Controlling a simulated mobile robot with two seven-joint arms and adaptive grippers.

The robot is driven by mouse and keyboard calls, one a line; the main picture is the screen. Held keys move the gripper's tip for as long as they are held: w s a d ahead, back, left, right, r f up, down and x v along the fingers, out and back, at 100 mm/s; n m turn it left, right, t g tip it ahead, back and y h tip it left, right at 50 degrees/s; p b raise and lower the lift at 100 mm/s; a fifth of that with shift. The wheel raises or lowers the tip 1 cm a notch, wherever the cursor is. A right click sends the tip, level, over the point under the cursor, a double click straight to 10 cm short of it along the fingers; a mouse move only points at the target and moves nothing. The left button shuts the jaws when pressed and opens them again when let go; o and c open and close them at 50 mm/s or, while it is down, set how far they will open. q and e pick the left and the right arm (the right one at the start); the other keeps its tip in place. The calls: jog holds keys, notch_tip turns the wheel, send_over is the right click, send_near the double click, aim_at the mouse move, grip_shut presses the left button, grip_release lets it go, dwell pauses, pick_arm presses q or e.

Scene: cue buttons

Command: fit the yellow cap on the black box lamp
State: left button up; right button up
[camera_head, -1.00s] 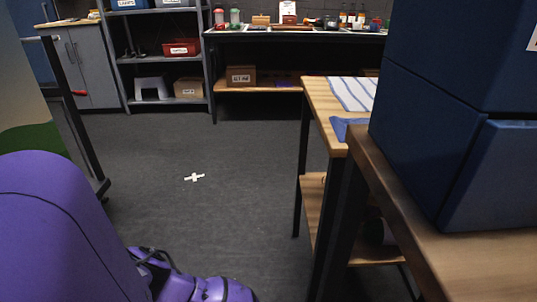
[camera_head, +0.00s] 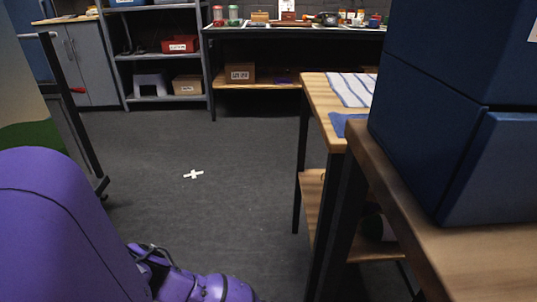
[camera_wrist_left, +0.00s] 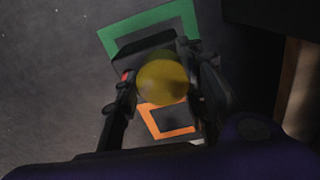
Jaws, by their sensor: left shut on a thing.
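In the left wrist view, my left gripper (camera_wrist_left: 162,64) is shut on a round yellow cap (camera_wrist_left: 162,84), which sits between its two fingers. A dark box (camera_wrist_left: 146,47) shows just beyond the cap, within a green square outline (camera_wrist_left: 176,15). Whether this is the black box lamp, and whether the cap touches it, I cannot tell. The head view shows my purple left arm at lower left, but no gripper. My right gripper is in neither view.
An orange square outline (camera_wrist_left: 169,134) lies near the gripper in the wrist view. In the head view, a large blue box (camera_head: 450,110) stands on a wooden table (camera_head: 420,245) at right. A striped cloth (camera_head: 352,90) lies on a table behind.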

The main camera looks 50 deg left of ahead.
pick_arm(q)
jog(key=shift+f+b, duration=0.4)
jog(key=shift+f, duration=0.25)
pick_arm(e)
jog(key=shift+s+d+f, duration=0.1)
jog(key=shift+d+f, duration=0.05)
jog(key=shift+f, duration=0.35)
pick_arm(q)
jog(key=o, duration=0.7)
jog(key=shift+c, duration=0.2)
jog(key=shift+r, duration=0.1)
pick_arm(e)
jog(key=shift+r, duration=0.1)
pick_arm(q)
notch_tip(320, 180, up, 2)
jog(key=shift+p, duration=0.8)
jog(key=shift+r+p, duration=0.95)
jog(key=shift+r, duration=0.4)
jog(key=shift+r+p, duration=2.2)
jog(key=shift+r, duration=0.95)
jog(key=shift+f, duration=0.1)
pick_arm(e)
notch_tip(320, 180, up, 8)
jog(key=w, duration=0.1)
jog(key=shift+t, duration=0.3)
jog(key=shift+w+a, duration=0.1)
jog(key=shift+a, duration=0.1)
